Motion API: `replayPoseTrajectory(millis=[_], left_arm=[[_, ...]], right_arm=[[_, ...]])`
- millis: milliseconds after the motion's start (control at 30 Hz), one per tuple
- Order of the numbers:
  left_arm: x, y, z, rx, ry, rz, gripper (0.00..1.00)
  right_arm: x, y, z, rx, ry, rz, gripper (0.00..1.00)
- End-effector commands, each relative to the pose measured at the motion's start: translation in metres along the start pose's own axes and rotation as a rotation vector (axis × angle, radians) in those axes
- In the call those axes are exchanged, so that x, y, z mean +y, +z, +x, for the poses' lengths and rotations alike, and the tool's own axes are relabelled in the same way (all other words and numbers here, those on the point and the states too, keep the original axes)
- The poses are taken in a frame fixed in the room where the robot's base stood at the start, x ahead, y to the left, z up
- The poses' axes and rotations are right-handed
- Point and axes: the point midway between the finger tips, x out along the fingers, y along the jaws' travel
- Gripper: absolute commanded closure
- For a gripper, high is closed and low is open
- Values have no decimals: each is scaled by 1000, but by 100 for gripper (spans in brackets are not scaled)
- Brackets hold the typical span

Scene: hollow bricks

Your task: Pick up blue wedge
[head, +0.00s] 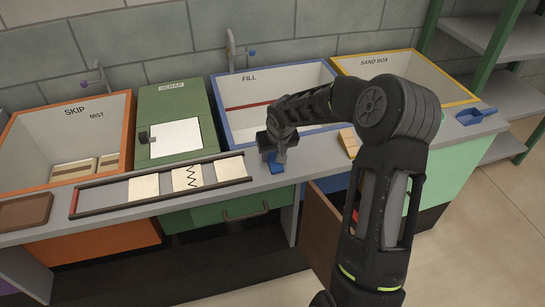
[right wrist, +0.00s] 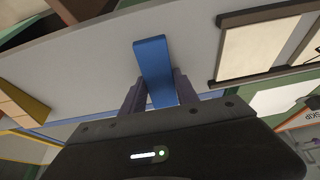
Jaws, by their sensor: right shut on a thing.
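The blue wedge (head: 275,170) is at the grey counter in front of the blue-rimmed FILL bin, just right of the rail of pale tiles. My right gripper (head: 277,150) reaches down over it from the right. In the right wrist view the blue wedge (right wrist: 153,62) sticks out between the two fingers of my right gripper (right wrist: 158,95), which are shut on it. Its lower end is hidden by the gripper body. I cannot tell whether the wedge touches the counter. My left gripper is not in view.
The tile rail (head: 160,187) lies to the left on the counter. Behind stand the orange SKIP bin (head: 20,152), green SCRAP box (head: 172,103), FILL bin (head: 222,118) and yellow SAND BOX (head: 440,75). Pale yellow blocks (head: 349,141) and a blue scoop (head: 474,116) are right.

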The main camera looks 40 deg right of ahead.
Motion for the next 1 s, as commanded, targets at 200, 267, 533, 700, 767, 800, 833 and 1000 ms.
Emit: replayPoseTrajectory(millis=[200, 267, 533, 700, 767, 800, 833, 1000], left_arm=[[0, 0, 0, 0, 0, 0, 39], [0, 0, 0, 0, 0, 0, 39], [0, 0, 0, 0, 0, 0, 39], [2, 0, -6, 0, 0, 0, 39], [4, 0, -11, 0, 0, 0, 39], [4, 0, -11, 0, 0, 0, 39], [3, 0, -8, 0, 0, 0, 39], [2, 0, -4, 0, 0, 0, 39]], right_arm=[[0, 0, 0, 0, 0, 0, 95], [0, 0, 0, 0, 0, 0, 100], [0, 0, 0, 1, 0, 0, 100], [0, -2, -4, 0, 0, 0, 100], [0, -3, -8, 0, 0, 1, 100], [0, -4, -10, 2, 0, 0, 100], [0, -6, -12, 4, 1, 1, 100], [0, -19, -43, 6, 2, 1, 100]])
